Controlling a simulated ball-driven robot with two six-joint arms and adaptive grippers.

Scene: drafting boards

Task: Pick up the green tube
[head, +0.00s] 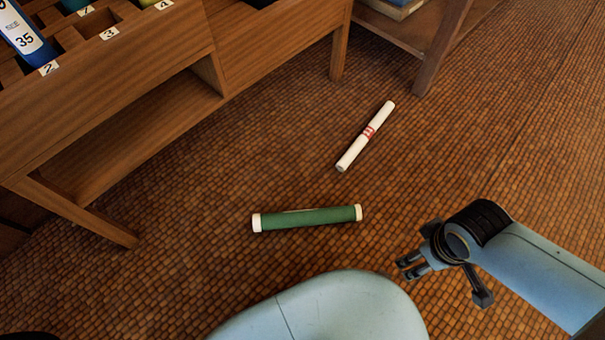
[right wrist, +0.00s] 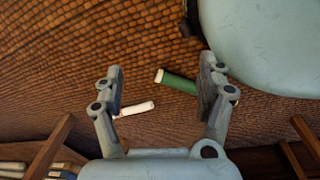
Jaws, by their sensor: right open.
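The green tube (head: 308,218) has white end caps and lies on the woven floor in the middle of the head view. In the right wrist view the green tube (right wrist: 178,82) lies beyond my right gripper, and one finger hides part of it. My right gripper (head: 408,268) is open and empty, to the right of the tube and apart from it. The right gripper (right wrist: 162,85) also shows its two spread fingers in the right wrist view. My left gripper is not in view.
A white tube with a red band (head: 366,136) lies on the floor behind the green one. A wooden rack (head: 130,90) with numbered slots and a blue tube (head: 24,38) stands at the upper left. A table leg (head: 441,48) stands at the top. The floor at right is clear.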

